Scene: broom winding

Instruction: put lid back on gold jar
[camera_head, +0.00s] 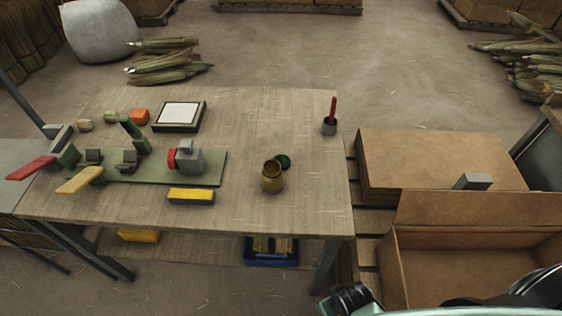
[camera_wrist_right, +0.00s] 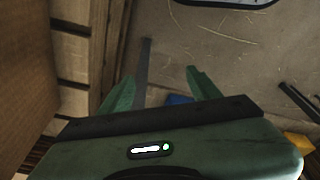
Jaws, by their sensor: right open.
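The gold jar (camera_head: 271,180) stands upright on the wooden table, right of the green work board. Its top looks open and dark. A round dark green lid (camera_head: 284,161) is just behind and right of the jar; I cannot tell whether it touches the jar. My right gripper (camera_wrist_right: 160,88) shows in the right wrist view with its two green fingers apart and nothing between them. It is low, beside the table and away from the jar. Part of my right arm shows at the bottom right of the head view. My left gripper is not in view.
A red tool stands in a small dark cup (camera_head: 329,127) at the table's right edge. A yellow block (camera_head: 191,196) lies left of the jar, near the green board (camera_head: 130,166). An open cardboard box (camera_head: 470,265) stands right of the table. The tabletop around the jar is mostly clear.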

